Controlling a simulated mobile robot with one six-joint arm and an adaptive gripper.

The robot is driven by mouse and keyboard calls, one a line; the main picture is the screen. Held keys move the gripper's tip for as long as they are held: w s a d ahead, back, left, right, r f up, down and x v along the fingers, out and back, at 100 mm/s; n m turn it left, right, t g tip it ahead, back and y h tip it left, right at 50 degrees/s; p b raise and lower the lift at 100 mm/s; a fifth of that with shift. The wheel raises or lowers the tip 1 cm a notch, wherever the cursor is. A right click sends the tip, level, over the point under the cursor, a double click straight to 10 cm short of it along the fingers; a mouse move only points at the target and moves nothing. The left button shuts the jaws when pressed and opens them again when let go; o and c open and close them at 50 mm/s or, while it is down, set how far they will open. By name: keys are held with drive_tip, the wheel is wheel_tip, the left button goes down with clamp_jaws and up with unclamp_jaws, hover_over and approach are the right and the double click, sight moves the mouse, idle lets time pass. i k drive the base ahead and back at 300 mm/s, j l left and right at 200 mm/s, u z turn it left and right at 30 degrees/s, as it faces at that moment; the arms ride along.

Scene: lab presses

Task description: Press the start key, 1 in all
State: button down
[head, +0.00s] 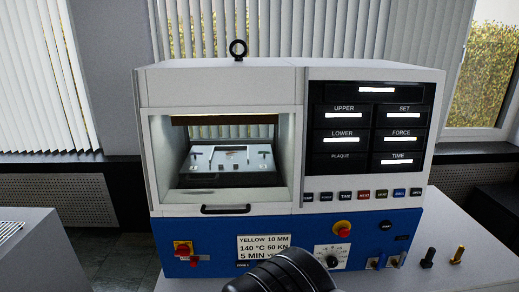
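The lab press (220,85) is a white and blue bench machine facing me. A row of small keys (345,196) runs under its black display panel (367,134): one red key (363,195), one blue key (399,193), the others dark or pale. A dark button (386,224) sits on the blue front below them. The lettering is too small for me to tell which one is the start key. My gripper's fingers do not show.
The lit chamber (222,158) holds a grey plate assembly, with a handle (226,209) below. A red knob on yellow (183,248), a red button (342,228), a dial (331,256) and a label card (264,248) are on the blue front. Two small posts (458,254) stand right on the white bench.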

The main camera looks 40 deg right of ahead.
sight(387, 225)
drive_tip(key=z, duration=2.15)
